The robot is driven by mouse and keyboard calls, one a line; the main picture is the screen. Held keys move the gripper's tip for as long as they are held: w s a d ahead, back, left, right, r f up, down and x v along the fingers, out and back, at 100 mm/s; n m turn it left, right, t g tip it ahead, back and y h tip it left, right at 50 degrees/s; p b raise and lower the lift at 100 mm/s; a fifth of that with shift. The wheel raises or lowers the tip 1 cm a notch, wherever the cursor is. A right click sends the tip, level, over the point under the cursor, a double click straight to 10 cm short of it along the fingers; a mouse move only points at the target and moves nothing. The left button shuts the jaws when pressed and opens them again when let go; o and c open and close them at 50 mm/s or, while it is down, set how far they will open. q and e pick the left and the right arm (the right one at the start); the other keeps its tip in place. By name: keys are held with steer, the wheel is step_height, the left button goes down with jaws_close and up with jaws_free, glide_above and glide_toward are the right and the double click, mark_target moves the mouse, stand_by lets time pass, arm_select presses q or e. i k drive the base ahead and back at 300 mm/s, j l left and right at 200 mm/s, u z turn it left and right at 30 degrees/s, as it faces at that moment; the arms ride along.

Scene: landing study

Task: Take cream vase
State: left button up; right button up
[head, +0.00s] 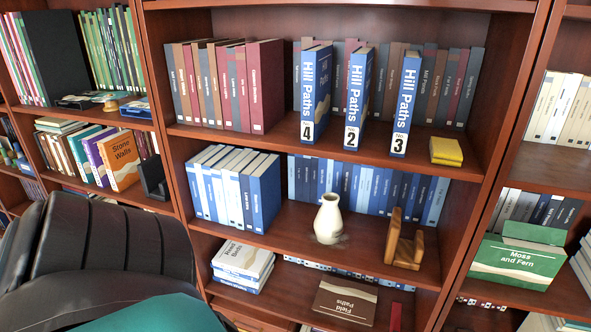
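The cream vase (328,219) stands upright on the middle shelf of the centre bookcase, in front of a row of blue books. It has a narrow neck and a rounded body, and nothing touches it from the front. Neither of my grippers shows in the head view.
A wooden bookend (404,245) stands right of the vase, and blue and white books (236,189) fill the shelf's left part. The shelf above holds Hill Paths volumes (359,98) and a yellow block (446,151). A black chair (100,245) blocks the lower left foreground.

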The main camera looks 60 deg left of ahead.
mark_target(329, 224)
steer(key=u, duration=1.6)
